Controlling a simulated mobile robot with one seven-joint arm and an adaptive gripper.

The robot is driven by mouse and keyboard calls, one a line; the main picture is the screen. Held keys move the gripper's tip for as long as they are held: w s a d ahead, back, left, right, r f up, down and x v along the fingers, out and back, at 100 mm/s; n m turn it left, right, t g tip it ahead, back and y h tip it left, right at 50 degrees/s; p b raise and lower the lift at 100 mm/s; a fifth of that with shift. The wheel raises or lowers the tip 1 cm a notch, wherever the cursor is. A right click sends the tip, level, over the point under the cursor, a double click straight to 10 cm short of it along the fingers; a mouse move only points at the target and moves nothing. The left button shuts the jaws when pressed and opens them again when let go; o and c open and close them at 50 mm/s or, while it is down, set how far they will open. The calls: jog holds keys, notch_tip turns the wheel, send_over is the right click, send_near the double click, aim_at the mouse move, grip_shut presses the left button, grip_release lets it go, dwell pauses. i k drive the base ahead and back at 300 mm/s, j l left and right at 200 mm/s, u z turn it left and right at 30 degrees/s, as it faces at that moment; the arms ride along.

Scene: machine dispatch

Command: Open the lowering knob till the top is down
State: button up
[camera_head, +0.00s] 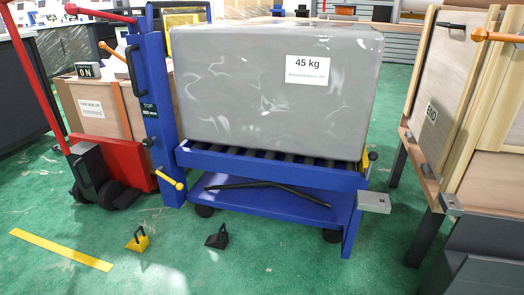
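A blue lift table (270,166) stands in the middle with a roller top. A large grey wrapped block (255,95) labelled 45 kg rests on the top. A blue post (155,100) at its left end carries a plate reading TOP with small figures I cannot read. A lever with yellow ends (170,180) sticks out low beside the post. I cannot tell which of these is the lowering knob. The top is above the lower blue shelf (270,205). My gripper is not in view.
A red hand truck (110,155) stands close at the left, by a wooden crate (110,110). The front floor is mostly clear.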

aim_at(148, 142)
jog(key=i+j+u, duration=0.15)
jog(key=u, duration=0.25)
jog(key=i+u, duration=0.6)
jog(key=u, duration=0.15)
jog(key=i+l, duration=0.15)
jog(key=i, duration=0.2)
jog(key=i+l+u, duration=0.1)
jog(key=i, duration=0.25)
